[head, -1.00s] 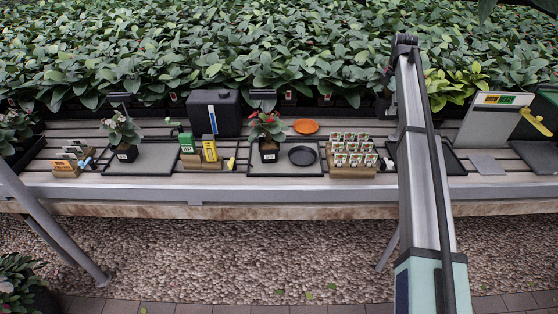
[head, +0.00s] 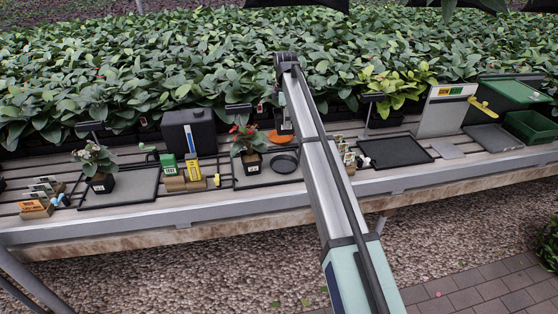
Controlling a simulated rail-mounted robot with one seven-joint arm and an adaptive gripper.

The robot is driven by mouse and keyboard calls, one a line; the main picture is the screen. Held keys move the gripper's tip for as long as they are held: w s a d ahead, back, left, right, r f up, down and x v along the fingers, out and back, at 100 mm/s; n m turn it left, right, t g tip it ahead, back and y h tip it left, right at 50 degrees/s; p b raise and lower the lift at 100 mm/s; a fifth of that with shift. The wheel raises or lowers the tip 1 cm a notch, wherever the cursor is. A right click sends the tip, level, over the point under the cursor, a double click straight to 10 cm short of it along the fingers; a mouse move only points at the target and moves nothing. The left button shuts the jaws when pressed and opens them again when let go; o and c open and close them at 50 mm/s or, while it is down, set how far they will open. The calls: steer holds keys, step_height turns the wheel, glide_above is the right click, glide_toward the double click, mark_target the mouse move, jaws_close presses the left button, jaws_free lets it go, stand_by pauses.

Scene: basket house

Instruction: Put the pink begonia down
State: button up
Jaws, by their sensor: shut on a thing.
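My arm rises from the lower right and crosses the middle of the head view. Its far end shows only as a grey wrist piece left of the link, over the bench. The jaws and whatever they hold are hidden behind the arm, so I cannot make out a pink begonia there. A potted plant with pale pinkish flowers (head: 95,158) stands in a black pot at the left edge of a dark tray (head: 132,187). A potted plant with red flowers (head: 247,141) stands on the middle tray (head: 262,181), with a black saucer (head: 284,162) to its right.
An empty dark tray (head: 396,152) lies right of the arm. Seed packets (head: 345,153) are partly covered by the arm.

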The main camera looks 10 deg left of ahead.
mark_target(285, 131)
step_height(285, 131, down, 17)
steer(key=shift+a+f+p, duration=0.1)
steer(key=shift+f+p, duration=0.05)
steer(key=shift+p, duration=1.1)
steer(key=shift+f, duration=0.2)
steer(key=o, duration=1.3)
step_height(285, 131, up, 12)
steer(key=shift+r+b, duration=0.2)
steer(key=shift+b, duration=0.95)
